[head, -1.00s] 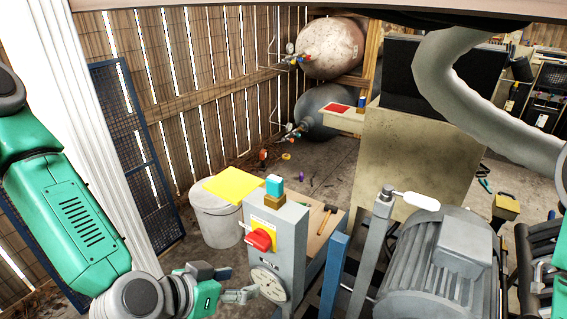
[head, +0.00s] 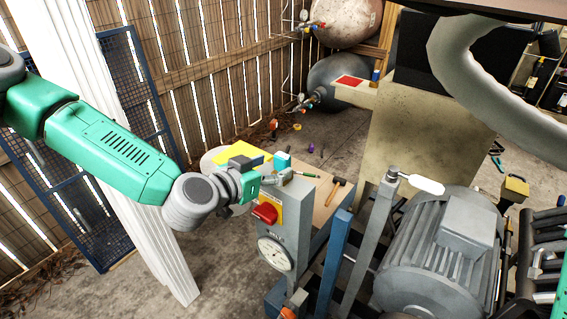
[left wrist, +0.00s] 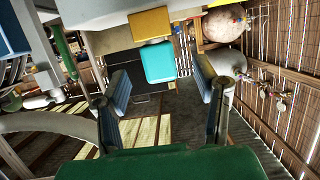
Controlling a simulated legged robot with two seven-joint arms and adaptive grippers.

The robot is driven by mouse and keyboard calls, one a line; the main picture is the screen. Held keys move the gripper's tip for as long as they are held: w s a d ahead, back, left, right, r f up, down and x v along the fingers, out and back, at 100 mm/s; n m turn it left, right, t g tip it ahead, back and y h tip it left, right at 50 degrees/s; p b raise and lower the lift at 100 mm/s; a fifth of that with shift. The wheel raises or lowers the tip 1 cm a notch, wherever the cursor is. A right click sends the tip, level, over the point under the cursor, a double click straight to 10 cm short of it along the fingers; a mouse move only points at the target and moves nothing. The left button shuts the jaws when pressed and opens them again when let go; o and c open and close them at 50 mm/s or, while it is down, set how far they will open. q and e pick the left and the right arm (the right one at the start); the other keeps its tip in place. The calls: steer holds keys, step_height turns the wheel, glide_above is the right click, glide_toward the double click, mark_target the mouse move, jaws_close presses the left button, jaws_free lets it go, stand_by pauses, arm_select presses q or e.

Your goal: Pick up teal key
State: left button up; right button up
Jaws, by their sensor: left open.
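The teal key (head: 282,160) is a small teal block on top of the grey control box (head: 292,222). In the left wrist view the teal key (left wrist: 158,62) adjoins its orange-yellow base (left wrist: 150,22). My left gripper (head: 271,170) is open beside the top of the box, near the key. In the left wrist view its two fingers stand apart, with the key showing between and beyond the fingertips (left wrist: 164,82). I cannot tell whether either finger touches it. My right gripper is not in view.
The box carries a red switch (head: 265,213) and a round gauge (head: 275,254). A hammer (head: 335,188) lies on the wooden board behind it. A blue post (head: 334,262) and a large grey motor (head: 437,262) stand to the right. A yellow sheet (head: 232,152) lies behind the gripper.

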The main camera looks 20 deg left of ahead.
mark_target(278, 166)
arm_select(q)
steer(key=x, duration=0.2)
steer(key=f+x, duration=0.1)
steer(key=x, duration=0.1)
steer(key=shift+w, duration=0.2)
steer(key=c, duration=1.3)
steer(key=shift+o, duration=0.2)
steer(key=shift+r, duration=0.1)
